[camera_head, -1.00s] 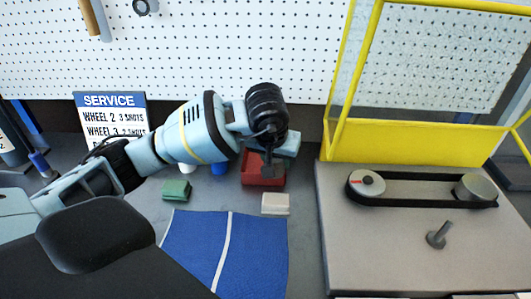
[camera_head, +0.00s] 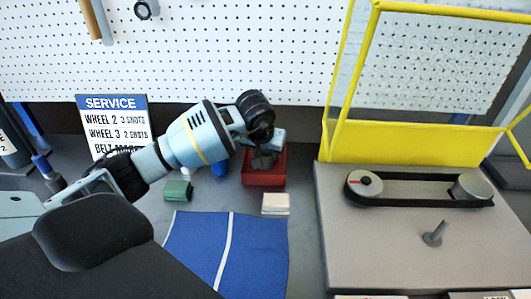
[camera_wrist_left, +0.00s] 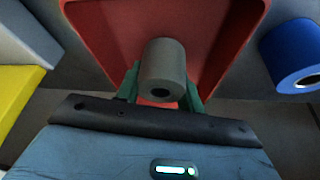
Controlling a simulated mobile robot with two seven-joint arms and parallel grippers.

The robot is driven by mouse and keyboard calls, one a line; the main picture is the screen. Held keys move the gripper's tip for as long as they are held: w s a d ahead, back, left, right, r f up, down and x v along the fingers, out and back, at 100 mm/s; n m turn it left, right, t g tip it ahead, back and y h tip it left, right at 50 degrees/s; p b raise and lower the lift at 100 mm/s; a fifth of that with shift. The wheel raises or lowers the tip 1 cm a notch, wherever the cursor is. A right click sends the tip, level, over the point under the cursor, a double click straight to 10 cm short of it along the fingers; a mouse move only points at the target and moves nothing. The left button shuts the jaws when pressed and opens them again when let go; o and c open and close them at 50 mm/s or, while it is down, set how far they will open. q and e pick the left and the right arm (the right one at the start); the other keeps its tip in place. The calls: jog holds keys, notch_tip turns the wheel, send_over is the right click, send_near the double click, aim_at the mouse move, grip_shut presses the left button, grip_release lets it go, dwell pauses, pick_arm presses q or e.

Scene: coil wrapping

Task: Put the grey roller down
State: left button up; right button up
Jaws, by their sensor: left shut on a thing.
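The grey roller (camera_wrist_left: 163,70) is a short cylinder with a dark hole in its end. It shows in the left wrist view between the green fingertips of my left gripper (camera_wrist_left: 162,88), which is shut on it. Behind it are the walls of a red bin (camera_wrist_left: 92,22). In the head view, my left gripper (camera_head: 264,158) points down over the red bin (camera_head: 265,179). The roller cannot be made out clearly there. Whether it touches the bin floor I cannot tell. My right gripper is not in view.
A blue roller (camera_head: 219,170) stands left of the bin. A green block (camera_head: 177,191), a pale block (camera_head: 276,204) and a blue mat (camera_head: 255,245) lie in front. A belt-and-pulley board (camera_head: 390,245) with a yellow guard (camera_head: 400,143) is at the right.

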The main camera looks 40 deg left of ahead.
pick_arm(q)
jog(key=shift+f, duration=0.25)
jog(key=o, duration=1.1)
jog(key=shift+s+r, duration=0.1)
jog(key=shift+r, duration=0.45)
jog(key=v, duration=1.1)
jog(key=shift+s+d+r, duration=0.1)
jog(key=shift+d+r, duration=0.05)
jog(key=shift+r, duration=0.05)
